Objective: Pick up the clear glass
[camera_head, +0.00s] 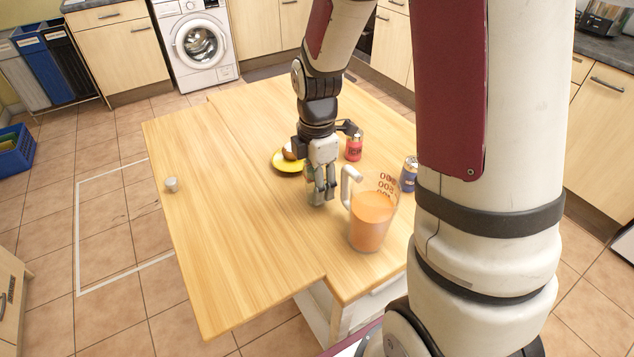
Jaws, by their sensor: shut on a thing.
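My gripper (322,192) points down over the middle of the wooden table (220,220). Its fingers are shut on a small, pale, see-through thing, which looks like the clear glass (315,198). The fingers hide much of the glass. It is upright and low, at or just above the tabletop; I cannot tell whether it touches the wood.
A clear jug (370,222) of orange liquid stands close to the right of my gripper. A yellow plate (284,168) with a brown item, a red can (354,148) and a blue can (409,175) are nearby. A small grey item (171,184) sits at left.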

